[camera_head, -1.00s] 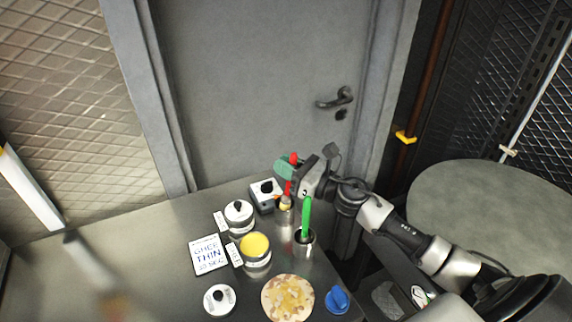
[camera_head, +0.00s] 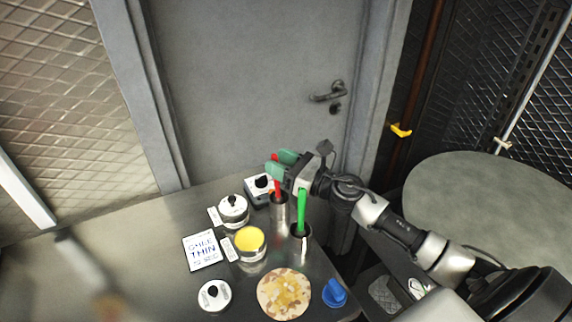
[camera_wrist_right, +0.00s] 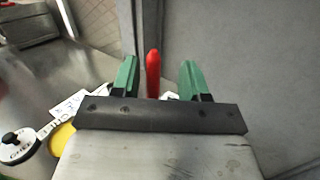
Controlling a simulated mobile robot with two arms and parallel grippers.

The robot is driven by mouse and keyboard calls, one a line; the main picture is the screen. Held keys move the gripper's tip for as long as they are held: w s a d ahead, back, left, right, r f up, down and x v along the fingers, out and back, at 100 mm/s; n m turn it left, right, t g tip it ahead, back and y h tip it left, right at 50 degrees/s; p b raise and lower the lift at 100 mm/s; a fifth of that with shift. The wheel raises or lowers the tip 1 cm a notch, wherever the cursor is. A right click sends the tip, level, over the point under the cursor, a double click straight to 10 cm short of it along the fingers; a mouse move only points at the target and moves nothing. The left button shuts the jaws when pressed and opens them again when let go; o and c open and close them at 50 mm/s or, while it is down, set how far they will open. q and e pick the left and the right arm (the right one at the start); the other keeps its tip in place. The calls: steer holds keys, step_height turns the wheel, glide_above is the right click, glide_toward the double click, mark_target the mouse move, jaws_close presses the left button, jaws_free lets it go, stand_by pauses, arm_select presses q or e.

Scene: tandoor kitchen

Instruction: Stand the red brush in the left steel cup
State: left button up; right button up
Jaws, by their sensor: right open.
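The red brush (camera_head: 277,188) stands nearly upright in the left steel cup (camera_head: 279,214), handle up. Its lower end is hidden inside the cup. My right gripper (camera_head: 280,163) is above the cup, with its green fingers open on either side of the handle. In the right wrist view, the red handle (camera_wrist_right: 153,74) shows between the parted fingers, with a gap on both sides. A green brush (camera_head: 302,208) stands in the right steel cup (camera_head: 301,247), close by. My left gripper is not in view.
White-lidded pot (camera_head: 233,210), small box with black knob (camera_head: 259,190), yellow-filled tin (camera_head: 250,243) and label card (camera_head: 203,251) are left of the cups. White knobbed lid (camera_head: 214,295), flatbread (camera_head: 284,294) and blue object (camera_head: 334,293) are nearer. Door (camera_head: 250,90) stands behind.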

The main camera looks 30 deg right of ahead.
steer(key=b+v, duration=0.4)
steer(key=v, duration=0.6)
steer(key=shift+s+d, duration=0.2)
steer(key=shift+s, duration=0.15)
steer(key=shift+f, duration=0.1)
stand_by(0.3)
